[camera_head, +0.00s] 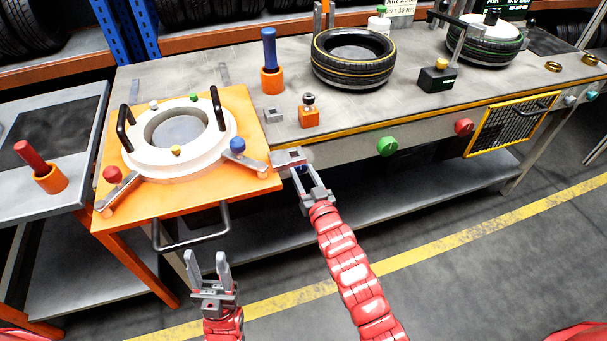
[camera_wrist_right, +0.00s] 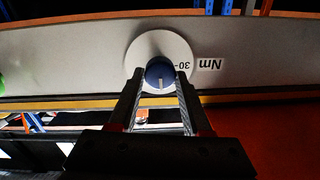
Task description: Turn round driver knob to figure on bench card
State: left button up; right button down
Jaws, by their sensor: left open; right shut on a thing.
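The round blue driver knob (camera_wrist_right: 160,72) sits on a pale dial (camera_wrist_right: 150,47) on the bench front. In the right wrist view its white mark points down in the picture, and an upside-down "30" and "Nm" (camera_wrist_right: 211,64) show to its right. My right gripper (camera_wrist_right: 160,84) is shut on the knob. In the head view the right gripper (camera_head: 296,170) is at the bench front and mostly hides the knob (camera_head: 303,169). The bench card (camera_head: 401,8) at the top edge is partly cut off; "30 Nm" shows on it. My left gripper (camera_head: 207,262) is open and empty, low in front of the orange table.
An orange table (camera_head: 252,183) with a white ring fixture (camera_head: 210,149) stands left of the right gripper. Tyres (camera_head: 353,72) lie on the bench (camera_head: 230,60). Green (camera_head: 387,146) and red (camera_head: 464,127) buttons are on the bench front. The floor in front is clear.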

jog(key=n+b, duration=0.1)
jog(key=n, duration=0.2)
jog(key=shift+f+b, duration=0.1)
jog(key=shift+b, duration=0.3)
jog(key=n+b, duration=0.1)
jog(key=n, duration=0.4)
jog(key=shift+a+b, duration=0.1)
jog(key=shift+b, duration=0.2)
jog(key=n+b, duration=0.1)
jog(key=n, duration=0.3)
jog(key=n+b, duration=0.1)
jog(key=n, duration=0.4)
jog(key=shift+h, duration=0.4)
jog(key=shift+c, duration=1.7)
grip_release()
